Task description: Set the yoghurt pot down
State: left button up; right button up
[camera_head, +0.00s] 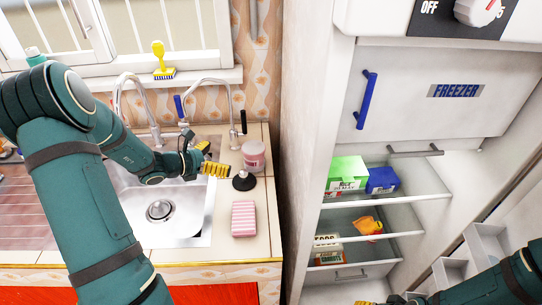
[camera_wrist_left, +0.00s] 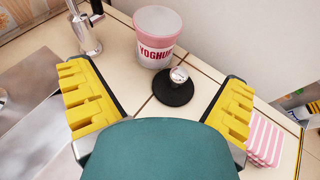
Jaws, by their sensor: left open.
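The yoghurt pot (camera_head: 253,155) is a pink tub with a pale rim. It stands upright on the tiled counter right of the sink, near the wall. In the left wrist view the yoghurt pot (camera_wrist_left: 155,38) stands beyond the fingertips, apart from both. My left gripper (camera_head: 209,160) is open and empty, just left of the pot in the head view. In the left wrist view the left gripper (camera_wrist_left: 158,95) shows its two yellow fingers spread wide. My right gripper (camera_head: 372,302) barely shows at the bottom edge, mostly cut off.
A black sink plug (camera_head: 243,181) lies in front of the pot. A pink striped sponge (camera_head: 244,218) lies nearer the counter's front. The steel sink (camera_head: 190,215) and taps are on the left. An open fridge (camera_head: 385,210) with food on shelves stands on the right.

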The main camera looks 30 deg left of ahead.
aim_at(254, 152)
pick_arm(q)
jog(key=x, duration=0.4)
jog(key=b+x, duration=0.1)
jog(key=x, duration=0.8)
jog(key=shift+w+a+f, duration=0.15)
jog(key=shift+w+f, duration=0.1)
jog(key=shift+w, duration=0.15)
jog(key=c, duration=1.1)
jog(key=shift+c, duration=0.3)
